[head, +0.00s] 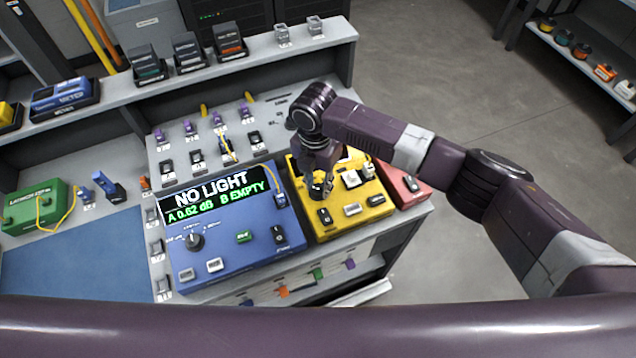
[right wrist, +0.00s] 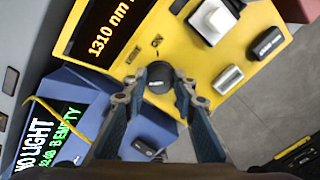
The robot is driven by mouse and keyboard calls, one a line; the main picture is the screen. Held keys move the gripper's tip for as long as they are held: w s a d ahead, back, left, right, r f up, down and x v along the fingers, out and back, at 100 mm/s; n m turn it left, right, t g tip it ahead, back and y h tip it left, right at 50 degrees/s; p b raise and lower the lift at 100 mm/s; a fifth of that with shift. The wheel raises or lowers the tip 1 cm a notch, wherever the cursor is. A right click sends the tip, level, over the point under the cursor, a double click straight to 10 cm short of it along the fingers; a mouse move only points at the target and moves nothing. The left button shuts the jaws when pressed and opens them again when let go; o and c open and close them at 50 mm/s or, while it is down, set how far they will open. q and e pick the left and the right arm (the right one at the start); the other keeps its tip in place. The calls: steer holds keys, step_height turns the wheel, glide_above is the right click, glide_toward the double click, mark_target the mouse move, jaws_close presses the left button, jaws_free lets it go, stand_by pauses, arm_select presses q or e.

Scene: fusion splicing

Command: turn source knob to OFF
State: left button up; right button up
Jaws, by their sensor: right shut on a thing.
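The yellow source unit (head: 327,233) stands on the bench, right of the blue meter unit (head: 232,248). It also shows in the right wrist view (right wrist: 203,48), where its orange display (right wrist: 112,27) reads "1310 nm", the rest cut off. The round black source knob (right wrist: 159,79) sits on its top face near small printed labels; "ON" seems readable, and the pointer direction is unclear. My right gripper (right wrist: 160,88) is shut on the knob, one finger on each side. In the head view the right gripper (head: 319,182) points down over the yellow unit and largely hides the knob. My left gripper is not in view.
The blue unit's screen (head: 216,196) reads "NO LIGHT", "A 0.62 dB", "B EMPTY". White and black blocks (head: 352,179) sit on the yellow unit close to the gripper. A red unit (head: 405,185) stands to its right. A yellow cable (head: 273,178) runs near the blue unit.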

mark_target(316, 187)
steer(key=shift+w+r, duration=0.1)
steer(key=o, duration=1.2)
steer(key=shift+c, duration=0.2)
step_height(316, 187, up, 12)
steer(key=shift+a, duration=0.2)
